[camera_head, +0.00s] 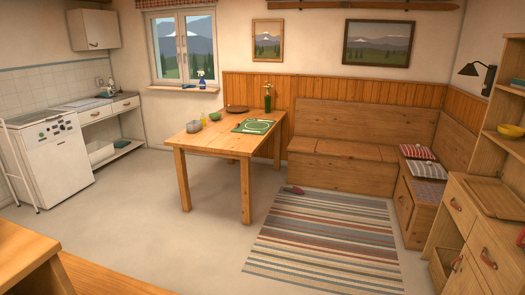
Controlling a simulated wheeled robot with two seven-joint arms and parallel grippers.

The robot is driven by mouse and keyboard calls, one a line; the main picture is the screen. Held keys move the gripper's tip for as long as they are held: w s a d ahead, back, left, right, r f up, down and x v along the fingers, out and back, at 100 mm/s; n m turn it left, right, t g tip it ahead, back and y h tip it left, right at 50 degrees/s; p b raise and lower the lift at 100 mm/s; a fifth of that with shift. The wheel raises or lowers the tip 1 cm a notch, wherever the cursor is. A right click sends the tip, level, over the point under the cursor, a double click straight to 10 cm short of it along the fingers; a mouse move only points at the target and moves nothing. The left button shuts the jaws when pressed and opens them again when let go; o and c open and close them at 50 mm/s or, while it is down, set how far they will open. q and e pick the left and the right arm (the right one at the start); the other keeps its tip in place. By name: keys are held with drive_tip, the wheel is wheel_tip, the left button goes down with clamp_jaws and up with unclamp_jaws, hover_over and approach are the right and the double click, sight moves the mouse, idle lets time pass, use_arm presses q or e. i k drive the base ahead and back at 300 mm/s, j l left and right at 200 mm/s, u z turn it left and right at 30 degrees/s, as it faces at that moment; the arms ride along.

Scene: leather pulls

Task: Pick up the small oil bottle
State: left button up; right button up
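A small yellow bottle (203,120), which looks like the oil bottle, stands on the wooden dining table (200,144). It is near the table's left end, between a grey pot (193,127) and a green bowl (215,117). It is too small in the picture to make out details. Neither of my grippers is in view.
A green place mat (253,127), brown plate (237,109) and dark green vase (267,104) share the table. A wooden surface (30,240) fills the lower left. The grey floor (150,225) left of the rug is clear.

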sight(202, 119)
drive_tip(key=i+z, duration=0.35)
drive_tip(key=i, duration=1.35)
drive_tip(key=i+u, duration=0.2)
drive_tip(key=i, duration=0.65)
drive_tip(key=i+u, duration=0.2)
drive_tip(key=i, duration=0.7)
drive_tip(key=i+j+u, duration=0.35)
drive_tip(key=i+j, duration=0.8)
drive_tip(key=j, duration=0.45)
drive_tip(key=i+j+u, duration=0.1)
drive_tip(key=j, duration=0.3)
drive_tip(key=i+j, duration=0.1)
drive_tip(key=j, duration=0.35)
